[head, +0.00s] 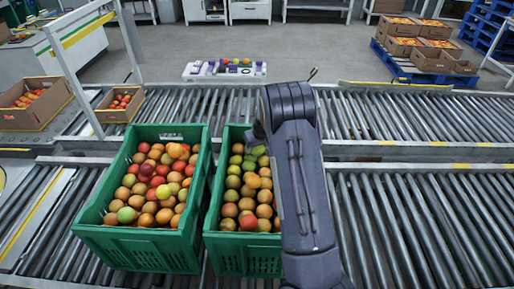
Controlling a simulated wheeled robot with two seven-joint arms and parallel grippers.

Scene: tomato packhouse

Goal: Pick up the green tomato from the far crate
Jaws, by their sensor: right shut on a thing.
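Two green crates full of tomatoes stand side by side on the near rollers. The left crate (128,246) holds mostly red and orange tomatoes, with a few green ones. The right crate (234,246) holds orange, brownish and red tomatoes, with several green ones at its back end. My right arm reaches over the right crate's right side. My right gripper (257,145) is at the back of this crate, shut on a green tomato (258,150). The arm hides much of its fingers, and I cannot tell whether the tomato is clear of the others. My left gripper is out of view.
A second roller conveyor (380,112) runs behind the crates. Cardboard boxes of tomatoes stand on it at the left, near a white metal frame (78,85). Pallets with boxes (425,55) stand at the back right. The near rollers at right are clear.

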